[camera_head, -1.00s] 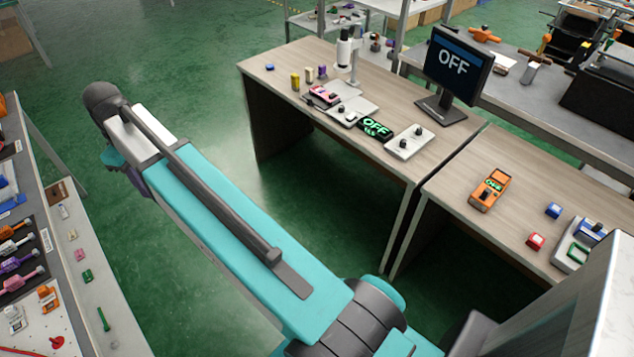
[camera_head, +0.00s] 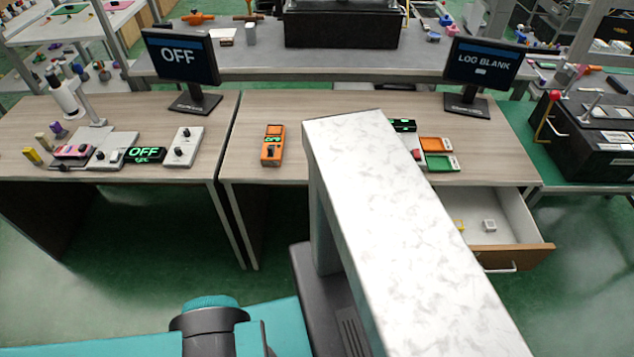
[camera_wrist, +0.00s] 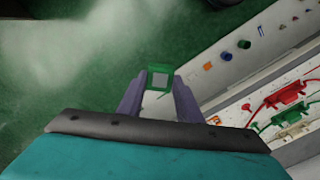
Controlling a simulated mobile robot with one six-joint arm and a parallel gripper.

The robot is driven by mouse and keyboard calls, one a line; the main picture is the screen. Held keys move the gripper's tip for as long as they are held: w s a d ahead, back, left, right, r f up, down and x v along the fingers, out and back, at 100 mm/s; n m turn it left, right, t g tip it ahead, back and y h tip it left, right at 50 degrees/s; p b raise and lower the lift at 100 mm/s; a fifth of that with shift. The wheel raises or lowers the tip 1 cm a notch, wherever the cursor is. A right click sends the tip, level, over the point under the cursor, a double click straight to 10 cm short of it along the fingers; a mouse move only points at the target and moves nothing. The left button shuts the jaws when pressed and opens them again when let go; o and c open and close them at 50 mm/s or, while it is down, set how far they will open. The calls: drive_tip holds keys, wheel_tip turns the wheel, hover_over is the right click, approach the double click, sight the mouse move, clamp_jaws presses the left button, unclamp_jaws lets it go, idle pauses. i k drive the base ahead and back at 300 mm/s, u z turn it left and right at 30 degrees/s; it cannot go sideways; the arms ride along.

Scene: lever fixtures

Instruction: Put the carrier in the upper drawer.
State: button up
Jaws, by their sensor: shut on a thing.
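In the wrist view my gripper (camera_wrist: 158,84) is shut on a small green square frame with a grey middle, which I take to be the carrier (camera_wrist: 158,69). It is held up between the two purple fingers, above the green floor. The head view does not show my gripper or the carrier. In the head view an open drawer (camera_head: 515,259) sticks out under the right part of the desk. A small grey-white block and a yellow piece lie inside it. My own pale column hides its left part. I cannot see a lower drawer.
The right desk (camera_head: 350,100) holds an orange meter (camera_head: 272,146), an orange tray (camera_head: 436,144), a green tray (camera_head: 442,163) and a LOG BLANK monitor (camera_head: 486,64). In the wrist view a bench with small parts (camera_wrist: 222,66) lies close to the right of my gripper.

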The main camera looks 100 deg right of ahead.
sight(472, 224)
drive_tip(key=u, duration=0.85)
drive_tip(key=k, duration=0.25)
drive_tip(key=z, duration=3.6)
drive_tip(key=k, duration=0.35)
drive_tip(key=u, duration=0.15)
